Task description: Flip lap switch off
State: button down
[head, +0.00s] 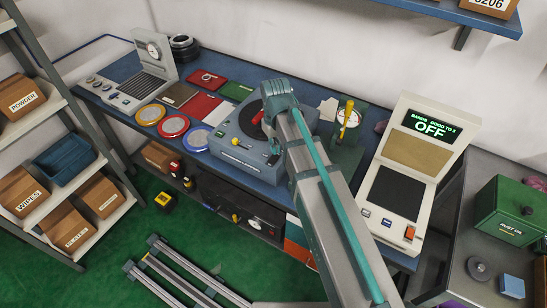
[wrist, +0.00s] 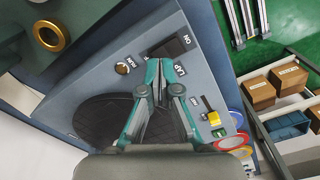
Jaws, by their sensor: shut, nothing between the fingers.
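The lap machine (head: 225,147) is a blue-grey box with a dark round plate, standing on the bench in the head view. In the wrist view its sloped panel (wrist: 198,75) carries a dark lap switch (wrist: 168,47) between the labels "ON" and "LAP". My gripper (wrist: 160,64) is shut and empty, its tips over the panel beside the "LAP" label and just below the switch in the picture. I cannot tell whether the tips touch the panel. The round plate (wrist: 98,118) lies partly behind the fingers. In the head view my arm hides part of the machine.
A round knob (wrist: 122,68) marked "RUN" and a yellow lever (wrist: 212,118) sit on the same panel. Coloured ring dishes (head: 173,126) lie left of the machine. A green stand with a yellow handle (head: 349,118) and a tester reading "OFF" (head: 432,127) stand to the right.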

aim_at(275, 156)
jog(key=shift+f+b, duration=0.5)
jog(key=shift+f, duration=0.7)
dwell(1.1)
jog(key=shift+r, duration=0.1)
jog(key=shift+r+p, duration=2.65)
jog(key=shift+r, duration=0.8)
jog(key=shift+a+f, duration=0.1)
